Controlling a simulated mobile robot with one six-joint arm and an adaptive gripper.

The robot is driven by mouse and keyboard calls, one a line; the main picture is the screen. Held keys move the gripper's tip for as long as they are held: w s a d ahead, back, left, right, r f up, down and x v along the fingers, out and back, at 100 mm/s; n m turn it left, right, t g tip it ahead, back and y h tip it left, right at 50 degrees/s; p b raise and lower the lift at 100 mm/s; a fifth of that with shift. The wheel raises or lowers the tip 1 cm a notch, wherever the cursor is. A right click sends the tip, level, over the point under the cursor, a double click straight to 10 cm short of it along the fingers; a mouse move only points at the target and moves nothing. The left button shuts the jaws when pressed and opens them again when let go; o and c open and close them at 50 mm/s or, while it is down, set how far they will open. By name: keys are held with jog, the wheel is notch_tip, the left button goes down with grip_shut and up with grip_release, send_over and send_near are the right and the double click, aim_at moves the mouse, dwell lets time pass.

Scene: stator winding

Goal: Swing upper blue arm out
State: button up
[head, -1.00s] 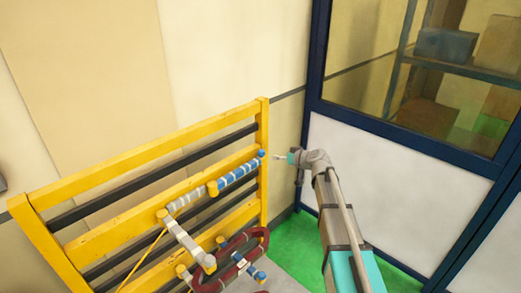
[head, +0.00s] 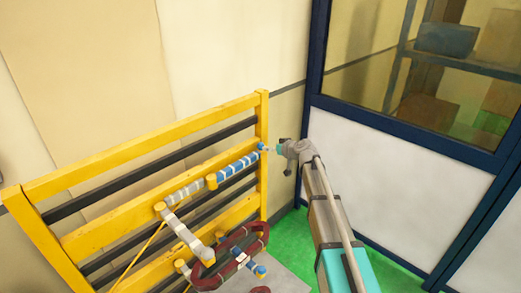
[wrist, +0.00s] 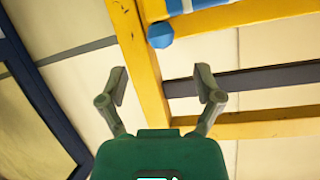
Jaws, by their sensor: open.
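The upper blue arm (head: 238,165), striped blue and white, lies along the yellow frame (head: 150,133) from a yellow pivot (head: 211,181) to a blue end knob (head: 261,146) near the right post. My gripper (head: 270,149) is just right of that knob; its fingers are small and partly unclear there. In the wrist view my gripper (wrist: 161,82) is open and empty. The blue knob (wrist: 160,34) shows ahead of the fingertips, roughly centred between them and apart from them, with part of the striped arm (wrist: 193,8) above it.
A grey-white striped arm (head: 181,230) sits left of the blue one. A dark red ring (head: 236,238) and a lower blue piece (head: 252,266) are below. A blue-framed glass partition (head: 400,120) stands right. Green floor (head: 290,225) is bare between frame and partition.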

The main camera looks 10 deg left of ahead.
aim_at(261, 146)
jog(key=b+x, duration=0.2)
jog(key=x, duration=0.6)
jog(key=shift+c, duration=0.2)
jog(key=shift+s+d, duration=0.1)
grip_shut()
